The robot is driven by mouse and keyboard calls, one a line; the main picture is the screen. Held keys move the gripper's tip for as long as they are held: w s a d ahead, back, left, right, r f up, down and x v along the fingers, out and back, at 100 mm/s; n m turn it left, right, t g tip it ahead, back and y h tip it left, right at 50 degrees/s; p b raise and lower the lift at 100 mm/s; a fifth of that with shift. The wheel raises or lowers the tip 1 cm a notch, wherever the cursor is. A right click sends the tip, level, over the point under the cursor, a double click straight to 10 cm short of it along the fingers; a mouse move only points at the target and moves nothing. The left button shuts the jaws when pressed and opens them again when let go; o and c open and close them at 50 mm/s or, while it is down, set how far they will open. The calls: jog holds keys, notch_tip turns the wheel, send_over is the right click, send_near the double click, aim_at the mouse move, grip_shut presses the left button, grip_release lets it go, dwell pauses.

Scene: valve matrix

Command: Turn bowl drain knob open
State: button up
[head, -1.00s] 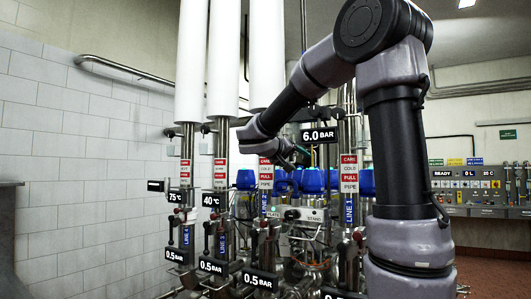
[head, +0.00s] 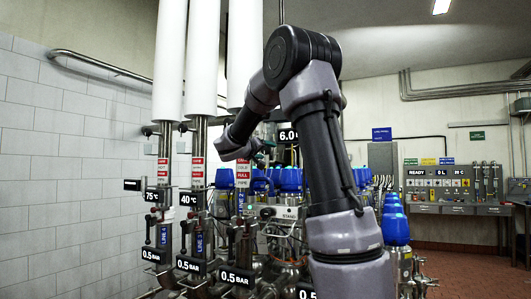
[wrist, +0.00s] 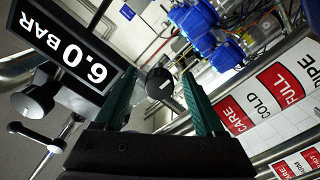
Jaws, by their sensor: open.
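In the wrist view a round dark knob (wrist: 160,83) with a pale mark on its face shows between my fingers, beyond their tips. No bowl drain label is legible, so I cannot tell whether this is the bowl drain knob. My gripper (wrist: 158,75) is open, with two green fingers apart and nothing visibly held. In the head view my gripper (head: 262,149) is small and partly hidden, in front of the pipes and blue-capped valves. Its contact with anything cannot be seen.
A pipe with a red-and-white label (wrist: 265,95) is on the right. Several blue-capped valves (head: 290,179) crowd the middle; a control panel (head: 440,185) stands farther right.

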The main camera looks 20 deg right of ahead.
jog(key=shift+w+d, duration=0.1)
jog(key=shift+d, duration=0.05)
jog(key=shift+c, duration=0.4)
grip_shut()
